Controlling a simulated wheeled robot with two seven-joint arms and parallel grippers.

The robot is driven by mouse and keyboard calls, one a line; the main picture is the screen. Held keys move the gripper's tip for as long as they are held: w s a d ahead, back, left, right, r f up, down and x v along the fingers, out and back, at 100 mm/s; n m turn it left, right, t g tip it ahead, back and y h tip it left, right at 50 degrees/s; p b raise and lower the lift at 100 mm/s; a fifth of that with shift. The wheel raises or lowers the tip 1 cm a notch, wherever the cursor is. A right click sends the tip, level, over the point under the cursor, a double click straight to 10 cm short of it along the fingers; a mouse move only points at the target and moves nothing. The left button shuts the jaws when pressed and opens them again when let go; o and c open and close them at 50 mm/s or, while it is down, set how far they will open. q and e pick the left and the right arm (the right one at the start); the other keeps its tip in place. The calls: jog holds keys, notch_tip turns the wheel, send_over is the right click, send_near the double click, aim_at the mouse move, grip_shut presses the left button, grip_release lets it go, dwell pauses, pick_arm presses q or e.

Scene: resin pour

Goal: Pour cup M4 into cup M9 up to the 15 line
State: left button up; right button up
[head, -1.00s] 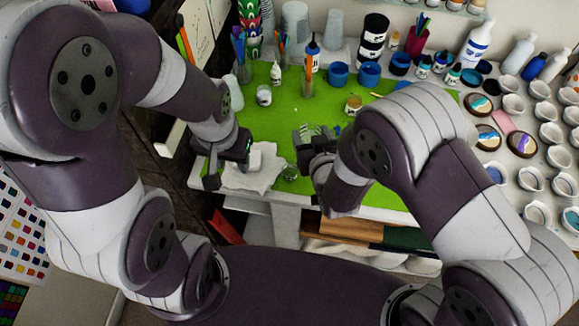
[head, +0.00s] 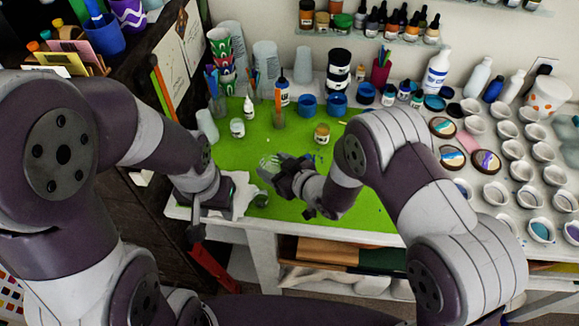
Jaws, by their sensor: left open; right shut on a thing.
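My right gripper (head: 279,172) is shut on a clear plastic cup (head: 268,166), held near the front of the green mat. The cup looks tilted to the left. Another small clear cup (head: 260,200) stands at the mat's front edge, below the held cup in the picture and beside a white cloth (head: 242,197). My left gripper (head: 221,192) is open, over the left part of the cloth and left of the standing cup. The marks and lines on both cups are too small to read, so I cannot tell which is M4 or M9. Their contents are unclear.
The green mat (head: 240,154) is mostly clear in its middle. A small jar (head: 322,133), a white-lidded jar (head: 237,128) and blue tubs (head: 307,104) stand further back. Several white cups and painted coasters (head: 487,161) fill the right side. A dark shelf is at left.

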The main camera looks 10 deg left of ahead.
jog(key=n+b, duration=0.1)
jog(key=s+a+n+t, duration=0.1)
jog(key=n+t+h+b, duration=0.1)
jog(key=shift+s+a+f+n+b, duration=0.3)
jog(key=shift+a+f+n, duration=0.05)
jog(key=shift+f+n, duration=0.05)
jog(key=n+t+b, duration=0.1)
jog(key=n+b, duration=0.1)
jog(key=n+t+b, duration=0.1)
jog(key=shift+s+f+t+b, duration=0.3)
jog(key=shift+s+f, duration=0.05)
jog(key=shift+s, duration=0.05)
jog(key=shift+w+r+p, duration=0.1)
jog(key=shift+r+p, duration=0.35)
jog(key=shift+f+n, duration=0.2)
jog(key=shift+n, duration=0.1)
jog(key=shift+b, duration=0.45)
jog(key=shift+s+a+f+n+t+b, duration=0.1)
jog(key=shift+s+f+n+t+b, duration=0.15)
jog(key=shift+n+b, duration=0.4)
jog(key=shift+a+f+n+t+b, duration=0.1)
jog(key=shift+n+t+b, duration=0.3)
jog(key=shift+b, duration=0.3)
jog(key=shift+f+b, duration=0.15)
jog(key=shift+b, duration=0.25)
dwell(0.6)
